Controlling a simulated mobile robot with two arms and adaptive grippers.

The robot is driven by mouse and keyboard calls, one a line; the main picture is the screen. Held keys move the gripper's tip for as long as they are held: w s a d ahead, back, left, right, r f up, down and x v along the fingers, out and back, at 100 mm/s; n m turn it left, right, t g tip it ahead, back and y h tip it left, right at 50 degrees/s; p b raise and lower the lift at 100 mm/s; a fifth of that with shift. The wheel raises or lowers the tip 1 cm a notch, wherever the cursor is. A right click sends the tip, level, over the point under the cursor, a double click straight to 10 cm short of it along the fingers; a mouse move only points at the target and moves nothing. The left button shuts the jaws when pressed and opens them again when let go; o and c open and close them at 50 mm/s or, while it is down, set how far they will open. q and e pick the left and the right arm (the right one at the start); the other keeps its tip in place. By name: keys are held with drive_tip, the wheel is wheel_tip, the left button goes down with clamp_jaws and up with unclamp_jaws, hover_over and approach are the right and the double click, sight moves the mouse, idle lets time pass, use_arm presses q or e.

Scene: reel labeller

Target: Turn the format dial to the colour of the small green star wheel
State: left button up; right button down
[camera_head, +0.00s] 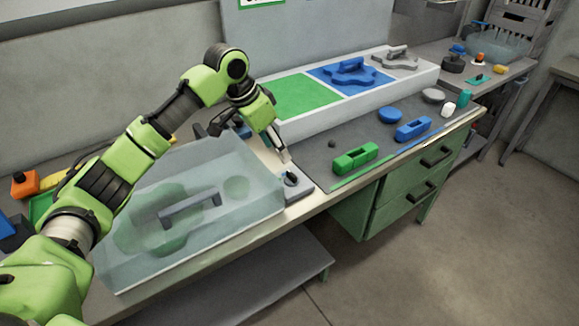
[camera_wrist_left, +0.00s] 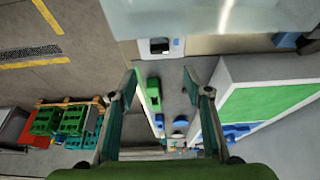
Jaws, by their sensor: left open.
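The format dial (camera_head: 291,179) appears to be the small dark knob on a grey block at the bench's front edge; its setting is too small to read. The block also shows at the top of the left wrist view (camera_wrist_left: 159,46). My left gripper (camera_head: 284,157) is just above and behind the dial in the head view, open, with nothing between its fingers (camera_wrist_left: 162,88). A green star-like shape (camera_head: 150,238) shows blurred through the clear cover (camera_head: 245,205). My right gripper is not in view.
A white shelf (camera_head: 325,122) has a bare green field (camera_head: 306,97), a blue star wheel (camera_head: 350,72) and a grey star wheel (camera_head: 397,58). A green block (camera_head: 355,158), a blue block (camera_head: 413,129) and round pieces lie on the dark mat. The clear cover stands left of the dial.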

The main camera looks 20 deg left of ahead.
use_arm(q)
hover_over(291, 174)
drive_tip(key=s+a, duration=0.2)
wheel_tip(291, 174, down, 5)
drive_tip(key=p+x, duration=0.1)
drive_tip(key=x, duration=0.3)
drive_tip(key=shift+w+d+f, duration=0.1)
drive_tip(key=shift+d+f, duration=0.05)
drive_tip(key=shift+f, duration=0.2)
drive_tip(key=shift+d+f, duration=0.15)
drive_tip(key=shift+f, duration=0.2)
drive_tip(key=shift+w+f, duration=0.15)
drive_tip(key=shift+f, duration=0.1)
drive_tip(key=shift+w+f, duration=0.1)
drive_tip(key=shift+f, duration=0.1)
drive_tip(key=c, duration=1.1)
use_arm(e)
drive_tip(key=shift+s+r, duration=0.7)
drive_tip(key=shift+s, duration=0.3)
